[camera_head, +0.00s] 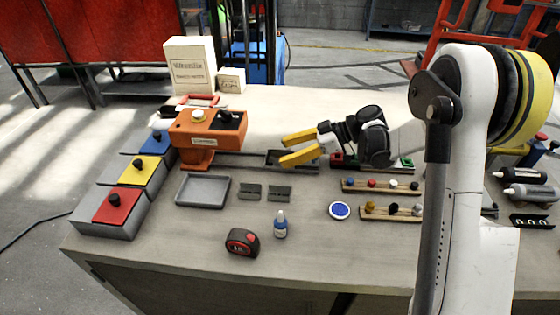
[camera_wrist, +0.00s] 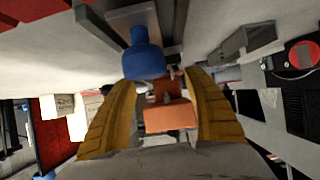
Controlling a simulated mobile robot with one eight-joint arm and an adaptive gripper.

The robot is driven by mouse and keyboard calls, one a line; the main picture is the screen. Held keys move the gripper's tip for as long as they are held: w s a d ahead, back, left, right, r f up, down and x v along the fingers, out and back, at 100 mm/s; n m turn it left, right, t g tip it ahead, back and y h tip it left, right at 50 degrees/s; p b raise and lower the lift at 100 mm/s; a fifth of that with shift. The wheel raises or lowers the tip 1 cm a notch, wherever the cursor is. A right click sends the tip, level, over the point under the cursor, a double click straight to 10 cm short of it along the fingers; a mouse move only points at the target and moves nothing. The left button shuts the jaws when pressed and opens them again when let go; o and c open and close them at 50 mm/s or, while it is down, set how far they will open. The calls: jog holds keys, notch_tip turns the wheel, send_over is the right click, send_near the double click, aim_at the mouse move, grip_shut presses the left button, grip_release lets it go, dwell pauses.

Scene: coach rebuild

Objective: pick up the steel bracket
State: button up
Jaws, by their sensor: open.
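I cannot tell for certain which thing is the steel bracket. Two small dark grey metal-looking pieces, a left one (camera_head: 250,191) and a right one (camera_head: 279,193), lie flat side by side on the workbench in the head view. My gripper (camera_head: 284,150) has yellow fingers spread apart, with nothing held between them. It points left above the bench, higher in the picture than the grey pieces, over a dark shallow tray (camera_head: 309,166). In the wrist view my gripper (camera_wrist: 160,80) shows both fingers apart, with a blue rounded thing (camera_wrist: 143,62) and an orange thing (camera_wrist: 170,116) seen beyond or between them.
An orange machine (camera_head: 205,140) stands left of my gripper. The bench front is mostly clear.

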jog(key=shift+x, duration=1.2)
jog(key=shift+d, duration=0.1)
grip_shut()
jog(key=shift+r, duration=0.2)
